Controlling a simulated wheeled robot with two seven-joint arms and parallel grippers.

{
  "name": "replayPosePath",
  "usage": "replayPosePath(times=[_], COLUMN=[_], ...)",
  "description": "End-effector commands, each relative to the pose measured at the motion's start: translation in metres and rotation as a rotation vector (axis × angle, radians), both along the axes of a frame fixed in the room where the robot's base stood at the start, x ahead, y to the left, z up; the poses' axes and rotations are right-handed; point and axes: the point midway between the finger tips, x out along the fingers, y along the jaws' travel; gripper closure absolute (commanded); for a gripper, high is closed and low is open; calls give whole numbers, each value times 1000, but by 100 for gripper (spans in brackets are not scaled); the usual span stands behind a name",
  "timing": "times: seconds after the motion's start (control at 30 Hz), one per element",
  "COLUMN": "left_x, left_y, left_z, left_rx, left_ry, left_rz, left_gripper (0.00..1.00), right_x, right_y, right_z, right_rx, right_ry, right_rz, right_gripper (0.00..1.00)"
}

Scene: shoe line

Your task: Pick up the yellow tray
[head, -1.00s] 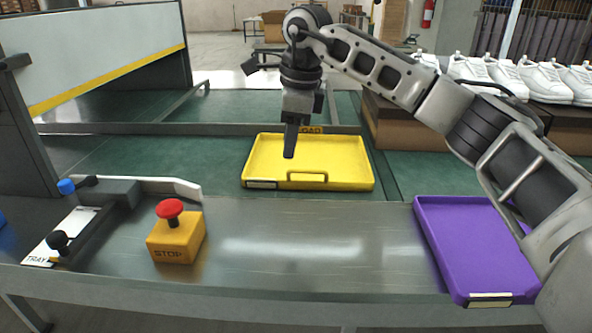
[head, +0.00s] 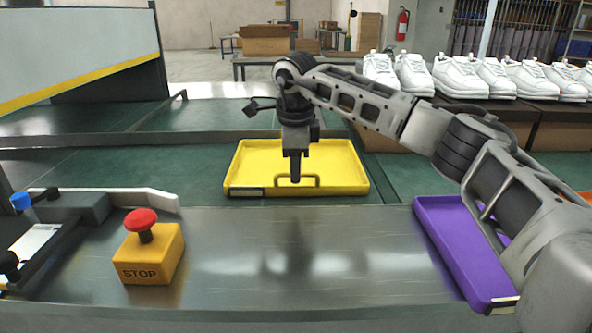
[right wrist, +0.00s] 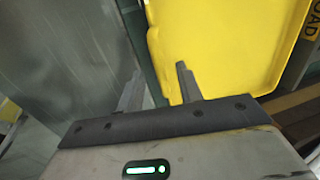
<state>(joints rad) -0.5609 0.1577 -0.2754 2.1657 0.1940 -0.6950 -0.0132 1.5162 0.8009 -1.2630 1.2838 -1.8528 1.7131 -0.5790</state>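The yellow tray (head: 345,165) lies flat on the green surface behind the metal ledge, with its looped handle (head: 311,180) on the near side. My right gripper (head: 295,180) points down over the near edge of the tray, in front of the handle in the head view. In the right wrist view my right gripper (right wrist: 160,82) has its two fingers apart, one over the ledge side and one over the yellow tray (right wrist: 215,45). Nothing shows between them, and I cannot tell whether they touch the handle. My left gripper is not in view.
A purple tray (head: 455,245) lies on the metal ledge (head: 340,265) at the right, partly behind my right arm. A yellow stop box (head: 150,255) with a red button stands at the left. White shoes (head: 460,78) line boxes at the back right.

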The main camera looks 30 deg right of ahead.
Motion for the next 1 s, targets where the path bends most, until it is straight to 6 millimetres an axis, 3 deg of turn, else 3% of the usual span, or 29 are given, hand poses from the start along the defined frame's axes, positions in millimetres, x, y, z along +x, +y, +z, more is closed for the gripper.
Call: replayPosePath(times=[0.33,0.57,0.6,0.73,1.0], left_x=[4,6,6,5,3], left_y=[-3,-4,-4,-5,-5], left_z=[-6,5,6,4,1], left_rx=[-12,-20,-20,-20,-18], left_ry=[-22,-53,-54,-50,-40], left_rz=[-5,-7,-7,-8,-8], left_gripper=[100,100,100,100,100], right_x=[5,6,6,6,7], right_y=[-6,-6,-6,-6,-6], right_z=[-47,-50,-50,-49,-48], right_rx=[1,1,1,1,1], right_ry=[4,1,1,1,-2], right_rz=[-1,0,0,0,0], right_gripper=[64,64,67,100,100])
